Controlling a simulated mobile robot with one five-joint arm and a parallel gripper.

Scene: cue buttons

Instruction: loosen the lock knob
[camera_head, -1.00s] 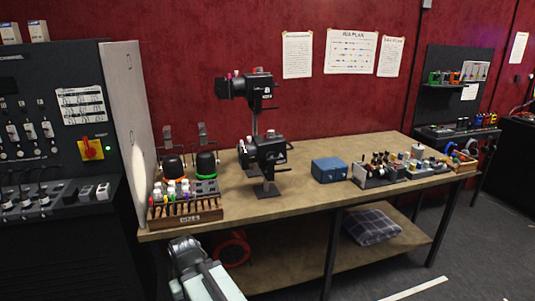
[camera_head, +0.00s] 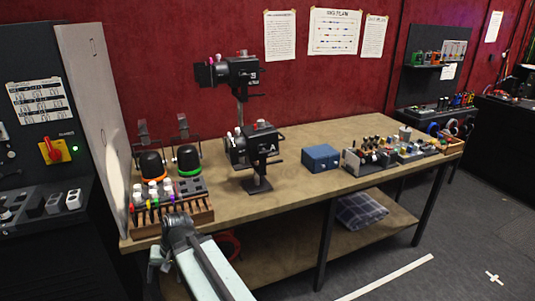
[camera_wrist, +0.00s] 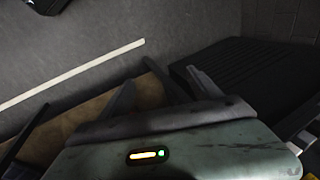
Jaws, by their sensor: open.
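Two black lamp heads stand on the bench, the upper one (camera_head: 232,72) on a thin post and the lower one (camera_head: 252,147) on a short foot. Small pink and white knobs show on the lamps; I cannot tell which one is the lock knob. My gripper (camera_wrist: 165,90) is open and empty in the wrist view, its two dark fingers spread above the floor and a tan board. In the head view my arm reaches up from the bottom to the bench's front left edge, apart from the lamps. The wrist view shows no lamp or knob.
The wooden bench (camera_head: 290,182) has a slatted rack (camera_head: 172,219), two black domed objects with green and orange rings, a blue box (camera_head: 320,158) and several small parts. A pale panel (camera_head: 92,110) stands at the left. Bench surface between lower lamp and blue box is clear.

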